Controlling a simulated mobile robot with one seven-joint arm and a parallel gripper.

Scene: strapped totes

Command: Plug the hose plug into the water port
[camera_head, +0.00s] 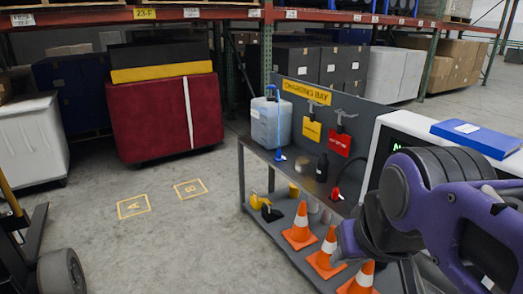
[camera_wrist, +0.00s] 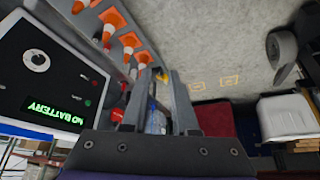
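A blue hose runs down from the translucent water container (camera_head: 270,122) on the bench, ending at a blue hose plug (camera_head: 280,156) that stands on the bench top. The container shows partly between my fingers in the wrist view (camera_wrist: 156,121); I cannot make out the plug there. My gripper (camera_wrist: 159,72) is open and empty, its two grey fingers apart and well away from the plug.
The charging bay bench (camera_head: 262,160) holds a dark bottle (camera_head: 322,167) and a red connector (camera_head: 335,193). Orange cones (camera_head: 300,226) stand on its lower shelf. A blue binder (camera_head: 478,137) lies on the machine. Open floor (camera_head: 165,235) lies left of the bench, with a strapped red tote (camera_head: 160,115) behind.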

